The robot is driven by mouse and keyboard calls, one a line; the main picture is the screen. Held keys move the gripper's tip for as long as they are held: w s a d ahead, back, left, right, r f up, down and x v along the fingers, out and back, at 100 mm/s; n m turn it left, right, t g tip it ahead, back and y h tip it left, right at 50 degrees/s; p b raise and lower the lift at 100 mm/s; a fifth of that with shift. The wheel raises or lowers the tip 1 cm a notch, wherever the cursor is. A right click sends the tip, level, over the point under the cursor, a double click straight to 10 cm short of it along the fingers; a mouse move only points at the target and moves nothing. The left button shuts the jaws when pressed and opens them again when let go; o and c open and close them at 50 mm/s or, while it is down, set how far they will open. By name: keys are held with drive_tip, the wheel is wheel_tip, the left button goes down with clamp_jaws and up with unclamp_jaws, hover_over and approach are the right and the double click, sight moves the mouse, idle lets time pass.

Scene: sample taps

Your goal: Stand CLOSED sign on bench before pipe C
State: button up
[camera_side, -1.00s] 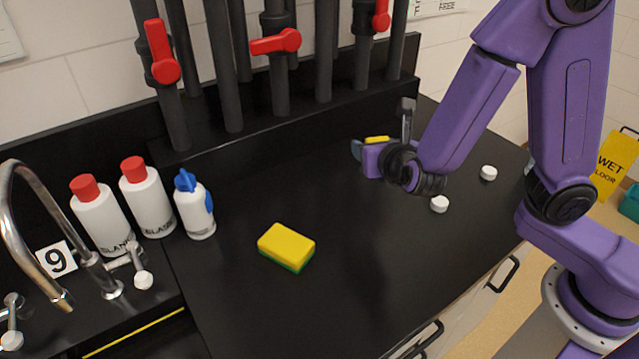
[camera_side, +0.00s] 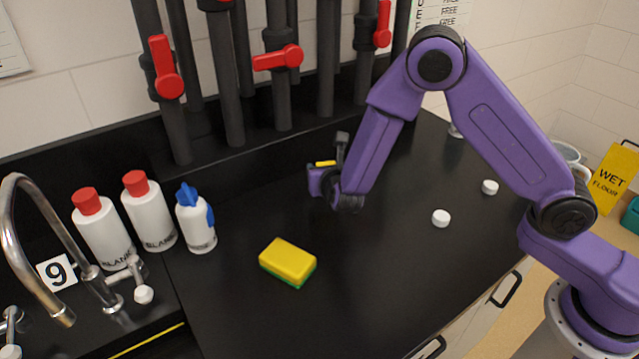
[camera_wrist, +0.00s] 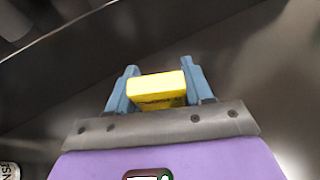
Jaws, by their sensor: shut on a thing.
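My gripper (camera_wrist: 158,78) is shut on a small yellow block-like piece, seemingly the CLOSED sign (camera_wrist: 157,92), which sits between its two blue-grey fingers. Dark marks on its face are too small to read. In the side view only a yellow sliver of the sign (camera_side: 326,163) shows above my gripper (camera_side: 313,181), which is over the black bench (camera_side: 380,270), in front of the pipes. Pipes with red handles stand behind: a left one (camera_side: 178,125), a middle one (camera_side: 278,100) and a right one (camera_side: 364,75). No pipe letters are readable.
A yellow-green sponge (camera_side: 288,262) lies on the bench in front of my gripper. A blue-capped bottle (camera_side: 196,220) and two red-capped bottles stand left. Two white round pieces (camera_side: 441,218) lie to the right. The bench between sponge and pipes looks clear.

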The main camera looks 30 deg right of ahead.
drive_tip(key=shift+w+a+f, duration=0.15)
drive_tip(key=shift+w+f, duration=0.45)
drive_tip(key=shift+f, duration=0.15)
drive_tip(key=shift+w+f, duration=0.1)
drive_tip(key=shift+f, duration=1.45)
drive_tip(key=shift+f, duration=0.1)
drive_tip(key=o, duration=1)
drive_tip(key=shift+s+a+r, duration=0.2)
drive_tip(key=shift+s, duration=0.05)
drive_tip(key=v, duration=1.1)
drive_tip(key=shift+s, duration=0.2)
